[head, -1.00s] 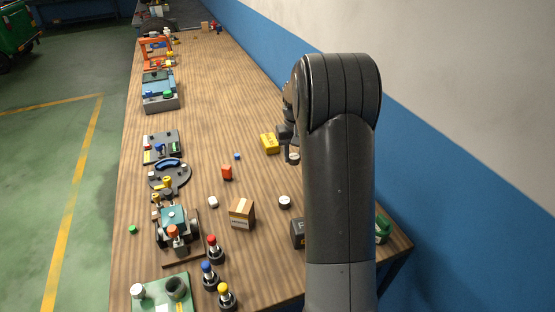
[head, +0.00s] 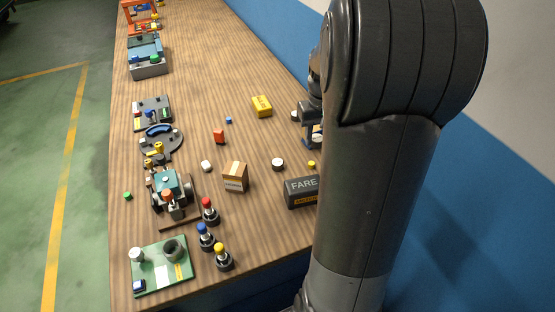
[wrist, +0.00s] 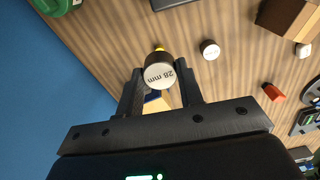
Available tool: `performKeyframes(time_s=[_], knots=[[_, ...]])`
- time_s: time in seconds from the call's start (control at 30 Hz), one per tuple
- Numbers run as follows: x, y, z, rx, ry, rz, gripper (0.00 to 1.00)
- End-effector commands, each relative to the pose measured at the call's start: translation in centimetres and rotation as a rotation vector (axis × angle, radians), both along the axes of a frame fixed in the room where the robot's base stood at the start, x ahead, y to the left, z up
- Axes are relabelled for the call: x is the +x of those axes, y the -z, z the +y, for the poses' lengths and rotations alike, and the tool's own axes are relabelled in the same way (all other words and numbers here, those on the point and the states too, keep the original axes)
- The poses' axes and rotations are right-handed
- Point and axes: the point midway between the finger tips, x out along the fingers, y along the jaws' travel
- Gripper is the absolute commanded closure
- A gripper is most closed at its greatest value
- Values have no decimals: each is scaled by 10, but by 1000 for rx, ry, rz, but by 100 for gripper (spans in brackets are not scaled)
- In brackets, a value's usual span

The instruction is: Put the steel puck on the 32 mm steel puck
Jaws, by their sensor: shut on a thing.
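My gripper (wrist: 160,92) is shut on a steel puck (wrist: 159,76), whose pale top reads "28 mm" in the wrist view. The held puck also shows as a small light disc (head: 295,116) beside my gripper (head: 308,128) in the head view, partly hidden by the arm. Another puck (head: 278,164), pale on top with a dark side, stands alone on the bench. It also shows in the wrist view (wrist: 210,49), apart from the held puck; its marking is too small to read.
A dark FARE box (head: 302,191) and a cardboard box (head: 235,176) stand near the free puck. A yellow block (head: 262,106) lies behind it, and a small yellow piece (head: 312,164) to its right. Bottles and fixtures line the left side. The far middle bench is clear.

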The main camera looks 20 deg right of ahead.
Motion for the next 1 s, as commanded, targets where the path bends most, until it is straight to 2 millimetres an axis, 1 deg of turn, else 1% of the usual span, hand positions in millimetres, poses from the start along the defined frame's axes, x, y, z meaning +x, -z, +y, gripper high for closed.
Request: performKeyframes(time_s=[0.13, 0.4, 0.5, 0.6, 0.77, 0.9, 1.0], knots=[[16, 16, 20, 2, -7, 4, 94], [57, 52, 65, 1, -7, 2, 94], [68, 61, 76, 1, -4, 3, 94], [74, 66, 82, 0, -2, 0, 94], [76, 75, 84, 1, -1, 2, 94], [75, 96, 84, 2, -1, 5, 94], [75, 107, 84, 0, -1, 2, 94]])
